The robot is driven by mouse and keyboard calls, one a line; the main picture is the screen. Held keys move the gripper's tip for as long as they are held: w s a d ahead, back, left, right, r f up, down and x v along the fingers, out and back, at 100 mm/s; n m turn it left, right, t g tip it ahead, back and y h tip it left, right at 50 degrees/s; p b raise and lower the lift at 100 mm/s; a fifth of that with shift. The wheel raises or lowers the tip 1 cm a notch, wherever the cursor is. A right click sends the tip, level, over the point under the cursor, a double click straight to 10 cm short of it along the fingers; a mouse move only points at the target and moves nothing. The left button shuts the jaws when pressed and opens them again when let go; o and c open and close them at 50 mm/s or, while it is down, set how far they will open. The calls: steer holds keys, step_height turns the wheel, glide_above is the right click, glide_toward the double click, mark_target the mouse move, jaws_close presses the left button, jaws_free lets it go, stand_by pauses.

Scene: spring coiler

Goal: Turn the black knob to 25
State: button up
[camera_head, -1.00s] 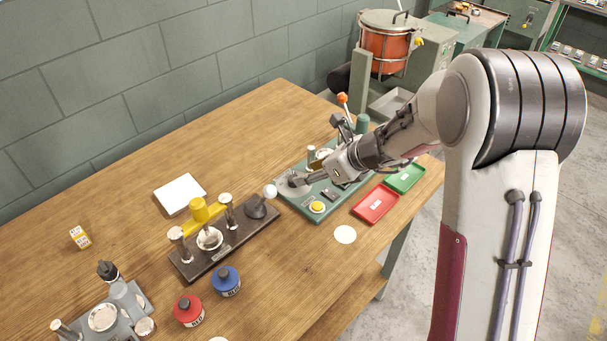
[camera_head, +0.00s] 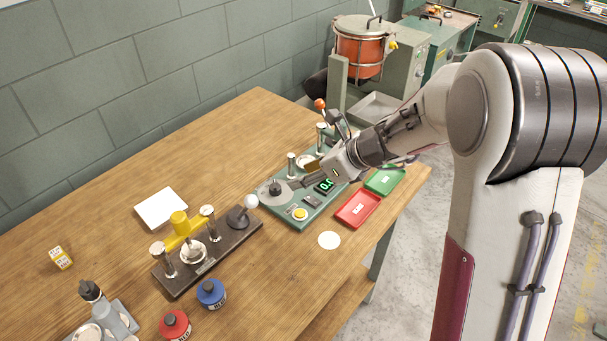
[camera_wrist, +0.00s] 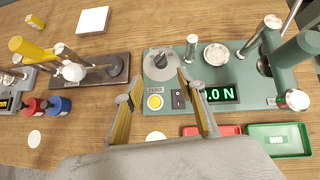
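The black knob (camera_wrist: 160,60) sits on a round grey dial at the upper left of the green machine base (camera_wrist: 240,98) in the wrist view. In the head view the knob (camera_head: 275,188) stands at the base's left end. The dial marks are too small to read. My gripper (camera_wrist: 161,76) is open and empty, its two fingers spread just below the dial in the wrist view. I cannot tell its height above the base. In the head view my gripper (camera_head: 297,183) is right of the knob. A green-lit display (camera_wrist: 222,93) ends in ".0 N", its left part hidden by a finger.
A yellow button (camera_wrist: 155,102) and a black switch (camera_wrist: 178,99) lie between my fingers in the wrist view. Metal posts and a lever stand on the base. A red tray (camera_head: 358,208) and a green tray (camera_head: 385,181) are beside it. A dark fixture (camera_head: 207,250) stands left.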

mark_target(276, 185)
steer(key=s+a+f+n+g+h, duration=0.2)
steer(key=s+a+n+g, duration=0.1)
steer(key=a+n, duration=0.8)
steer(key=w+d+r+n+t+h, duration=0.1)
steer(key=w+d+n+h, duration=0.2)
steer(key=n, duration=1.3)
steer(key=shift+w+d+n+t+h, duration=0.3)
steer(key=shift+w+d+n+t, duration=0.1)
steer(key=shift+w+d, duration=0.65)
steer(key=shift+w+a+f, duration=0.1)
steer(key=shift+w+a, duration=0.05)
steer(key=shift+a, duration=0.05)
steer(key=shift+x, duration=3.8)
